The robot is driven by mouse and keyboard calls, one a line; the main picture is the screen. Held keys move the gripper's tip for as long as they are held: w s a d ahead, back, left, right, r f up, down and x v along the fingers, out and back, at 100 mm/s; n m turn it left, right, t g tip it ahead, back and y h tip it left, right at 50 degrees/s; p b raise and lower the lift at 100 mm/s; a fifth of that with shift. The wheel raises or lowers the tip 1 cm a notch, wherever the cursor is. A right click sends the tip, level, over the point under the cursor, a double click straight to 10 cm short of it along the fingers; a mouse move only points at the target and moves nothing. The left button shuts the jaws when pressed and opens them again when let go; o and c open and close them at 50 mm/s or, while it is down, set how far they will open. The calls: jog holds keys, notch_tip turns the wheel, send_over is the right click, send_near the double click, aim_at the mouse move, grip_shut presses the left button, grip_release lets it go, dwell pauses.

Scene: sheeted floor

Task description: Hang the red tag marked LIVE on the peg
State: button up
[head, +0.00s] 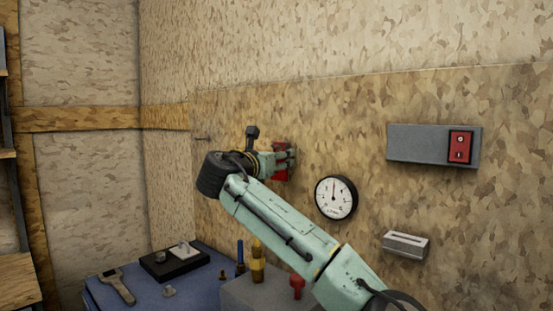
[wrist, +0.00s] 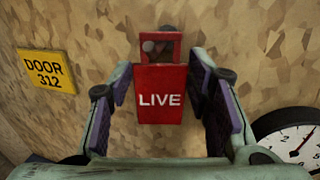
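The red tag (wrist: 160,95) marked LIVE is upright and facing me in the wrist view, close to the wall. A grey rounded end, apparently the peg (wrist: 149,46), shows inside the opening at the tag's top. The tag seems to hang on it, though the depth is hard to judge. My gripper (wrist: 160,82) has one finger on each side of the tag, with small gaps at both edges; it looks open. In the head view, my gripper (head: 285,160) is at the wall and partly covers the red tag (head: 281,175).
A yellow DOOR 312 plate (wrist: 48,71) is left of the tag. A round gauge (head: 336,197) is close on the right. A grey box with a red switch (head: 460,146) and a slotted box (head: 406,244) are farther right. A blue bench (head: 200,294) with tools stands below.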

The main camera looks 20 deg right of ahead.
jog(key=o, duration=0.4)
jog(key=shift+c, duration=0.2)
